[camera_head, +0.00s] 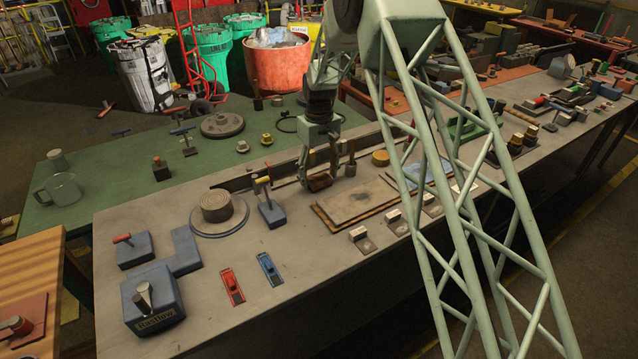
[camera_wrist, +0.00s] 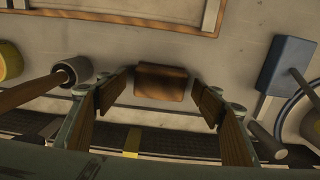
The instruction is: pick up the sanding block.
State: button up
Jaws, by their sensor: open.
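The sanding block, a small brown block (camera_wrist: 161,82), lies on the grey bench top in the wrist view. It sits between and just beyond my two open fingertips (camera_wrist: 160,98), with a gap on each side. In the head view my gripper (camera_head: 318,180) points down at the bench, low over the brown block (camera_head: 320,183). The fingers partly hide the block there. I cannot tell from these views whether a finger touches it.
A wooden-handled tool (camera_wrist: 62,76) stands close left of my fingers, and a blue-based clamp (camera_wrist: 287,66) is to the right. A flat board (camera_head: 357,200) lies in front. A round disc (camera_head: 219,213) sits left on the bench.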

jog(key=shift+f, duration=0.5)
jog(key=c, duration=0.9)
jog(key=shift+c, duration=0.4)
jog(key=shift+r, duration=0.1)
jog(key=shift+r, duration=1.55)
jog(key=shift+s+r, duration=0.15)
jog(key=shift+r, duration=0.05)
jog(key=s+a, duration=0.1)
jog(key=s, duration=0.4)
jog(key=s+a+r, duration=0.1)
jog(key=s+a, duration=0.1)
jog(key=s, duration=0.3)
jog(key=s+a, duration=0.2)
jog(key=s, duration=0.2)
jog(key=shift+s+r+p, duration=0.15)
jog(key=shift+s+p, duration=0.2)
jog(key=shift+s, duration=0.05)
